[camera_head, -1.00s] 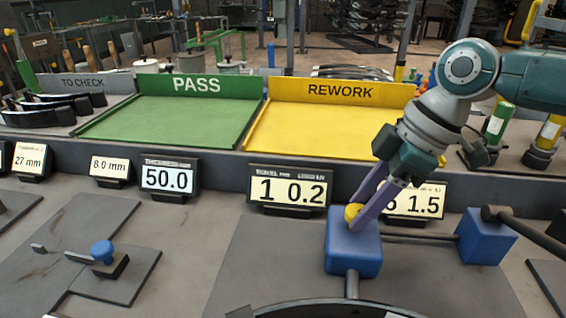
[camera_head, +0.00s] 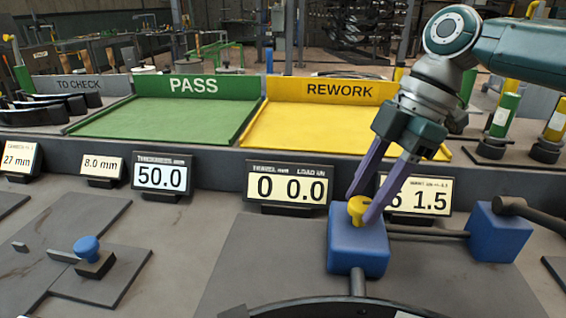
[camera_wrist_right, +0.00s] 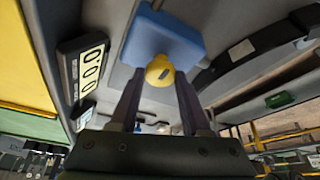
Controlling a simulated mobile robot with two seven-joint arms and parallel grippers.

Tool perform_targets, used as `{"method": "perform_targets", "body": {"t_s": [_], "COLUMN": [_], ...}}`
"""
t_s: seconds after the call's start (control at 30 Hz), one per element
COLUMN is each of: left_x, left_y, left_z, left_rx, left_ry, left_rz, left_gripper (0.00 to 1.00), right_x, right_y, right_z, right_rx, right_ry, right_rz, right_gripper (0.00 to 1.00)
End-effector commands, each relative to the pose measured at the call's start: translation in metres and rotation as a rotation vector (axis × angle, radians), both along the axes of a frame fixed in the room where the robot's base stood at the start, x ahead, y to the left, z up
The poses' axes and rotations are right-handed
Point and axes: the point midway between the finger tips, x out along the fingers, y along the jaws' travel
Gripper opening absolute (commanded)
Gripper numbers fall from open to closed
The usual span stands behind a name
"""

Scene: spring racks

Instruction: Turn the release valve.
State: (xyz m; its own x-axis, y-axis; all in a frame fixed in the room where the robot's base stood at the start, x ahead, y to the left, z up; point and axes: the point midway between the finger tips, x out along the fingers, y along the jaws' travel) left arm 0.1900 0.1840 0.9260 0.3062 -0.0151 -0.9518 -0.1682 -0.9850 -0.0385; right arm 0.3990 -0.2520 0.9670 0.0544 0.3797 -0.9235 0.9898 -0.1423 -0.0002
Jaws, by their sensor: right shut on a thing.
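The release valve is a yellow knob (camera_head: 356,206) on top of a blue block (camera_head: 357,248), right of centre in the head view. My right gripper (camera_head: 362,208) reaches down from the upper right, shut on the knob with one purple finger on each side. In the right wrist view the yellow knob (camera_wrist_right: 159,69) shows a dark slot mark and sits between the two fingers, against the blue block (camera_wrist_right: 165,36). The travel and load display (camera_head: 290,190) behind the block reads 0 and 0.0. My left gripper is not in view.
A rod links the block to a second blue block (camera_head: 498,232) on the right. A partly hidden display (camera_head: 430,197) reads 1.5. A blue-knobbed fixture (camera_head: 88,246) stands at left. Green PASS (camera_head: 160,118) and yellow REWORK (camera_head: 310,128) trays lie behind and look empty.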

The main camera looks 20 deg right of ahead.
Motion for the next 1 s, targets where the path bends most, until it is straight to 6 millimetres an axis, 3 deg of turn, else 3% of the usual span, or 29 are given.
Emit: {"method": "perform_targets", "body": {"t_s": [0.23, 0.27, 0.5, 0.8, 1.0], "left_x": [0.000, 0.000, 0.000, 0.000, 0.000], "left_y": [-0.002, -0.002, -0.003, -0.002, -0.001], "left_z": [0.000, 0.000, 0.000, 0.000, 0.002], "left_rx": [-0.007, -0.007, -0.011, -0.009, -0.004], "left_ry": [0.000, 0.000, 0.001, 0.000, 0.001], "left_rz": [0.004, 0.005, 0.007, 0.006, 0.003], "left_gripper": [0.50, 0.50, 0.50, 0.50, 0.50], "right_x": [0.000, 0.000, 0.000, 0.000, -0.001], "right_y": [0.000, 0.000, 0.000, -0.001, -0.013], "right_z": [-0.001, -0.001, -0.001, 0.002, 0.031], "right_rx": [-0.002, -0.002, -0.001, -0.001, -0.002], "right_ry": [0.000, 0.000, 0.000, 0.000, -0.005], "right_rz": [0.002, 0.002, 0.001, 0.001, 0.001], "right_gripper": [0.00, 0.49, 0.76, 0.77, 0.77]}}
